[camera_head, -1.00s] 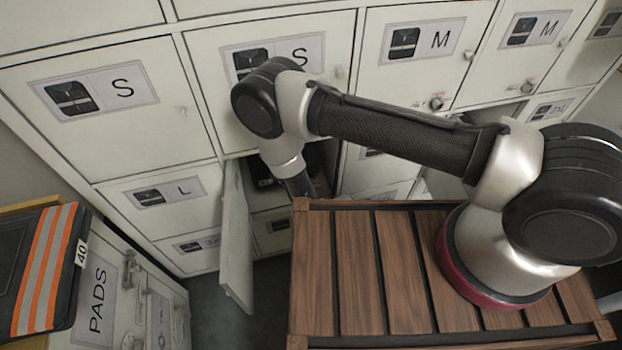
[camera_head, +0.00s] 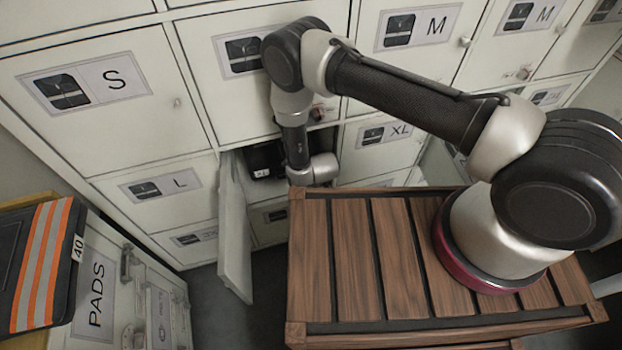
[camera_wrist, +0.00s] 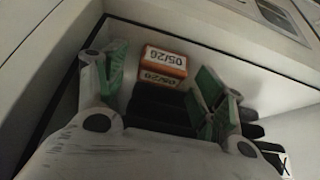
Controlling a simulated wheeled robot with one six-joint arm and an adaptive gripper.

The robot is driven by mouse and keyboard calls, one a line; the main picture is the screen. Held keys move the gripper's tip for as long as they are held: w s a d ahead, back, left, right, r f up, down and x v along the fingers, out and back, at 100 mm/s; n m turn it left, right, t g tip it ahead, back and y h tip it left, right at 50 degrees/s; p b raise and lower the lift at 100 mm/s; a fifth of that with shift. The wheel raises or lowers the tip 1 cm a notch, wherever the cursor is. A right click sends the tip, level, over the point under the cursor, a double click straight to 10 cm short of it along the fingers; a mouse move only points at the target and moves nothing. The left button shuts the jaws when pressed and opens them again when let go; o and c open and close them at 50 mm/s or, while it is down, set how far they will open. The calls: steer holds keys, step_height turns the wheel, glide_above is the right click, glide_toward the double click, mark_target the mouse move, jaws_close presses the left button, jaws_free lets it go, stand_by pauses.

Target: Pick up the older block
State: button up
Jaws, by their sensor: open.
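In the wrist view a small white and orange block (camera_wrist: 160,68) sits inside an open locker compartment (camera_wrist: 225,65). The marking 05/26 shows on two of its faces; I cannot tell whether this is one block or two close together. My gripper (camera_wrist: 162,66) is open, with its green-padded fingers on either side of the block, and nothing is gripped. Whether a finger touches it is unclear. In the head view my gripper and the block are hidden by the arm and the locker. No other date is readable.
Black items (camera_wrist: 170,110) lie below the block. The open locker door (camera_head: 235,235) stands left of my wrist. Closed lockers marked S, M, L and XL surround it. A PADS cabinet (camera_head: 97,290) and a dark striped garment (camera_head: 40,260) are at lower left.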

steer(key=c, duration=0.9)
steer(key=shift+w+r, duration=0.1)
steer(key=shift+c, duration=0.2)
